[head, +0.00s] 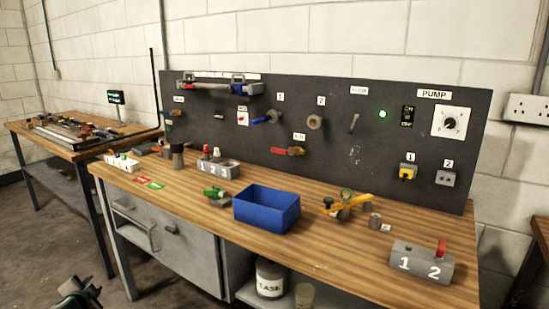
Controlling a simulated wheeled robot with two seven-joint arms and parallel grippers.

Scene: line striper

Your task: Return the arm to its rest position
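My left gripper (80,292) shows at the bottom left corner of the head view, low in front of the workbench and over the floor. It is dark and partly cut off by the frame's edge. I cannot tell whether its fingers are open or shut, and I see nothing held in it. It is apart from the bench. My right gripper and arm are not in view.
A wooden workbench (190,198) carries a blue bin (267,209), a yellow-handled valve (346,204) and a grey block marked 1 and 2 (420,262). A dark panel (340,100) stands behind. Another bench (70,150) is at left. Floor between is clear.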

